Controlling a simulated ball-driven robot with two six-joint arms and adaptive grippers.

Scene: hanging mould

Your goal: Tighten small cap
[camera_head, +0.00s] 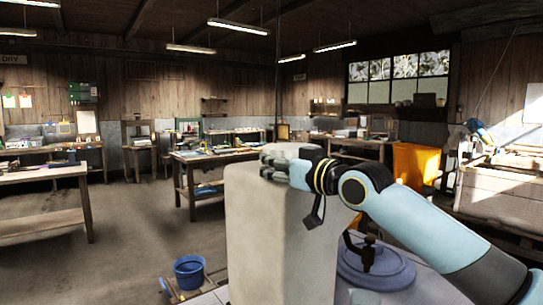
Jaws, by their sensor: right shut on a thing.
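A tall pale grey block, the mould (265,235), stands upright in the middle of the head view. My right arm comes in from the right, and my right gripper (275,167) lies across the top of the block. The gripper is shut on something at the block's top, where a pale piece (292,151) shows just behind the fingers. I cannot make out the small cap clearly; the fingers and wrist hide the grip. My left gripper is not in view.
A round blue-grey lid-like thing (375,270) with a dark metal fitting (366,251) is right of the block. A blue bucket (189,272) stands low at left. Workbenches (42,174) line the room, and an orange bin (416,165) is behind my arm. The left floor is open.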

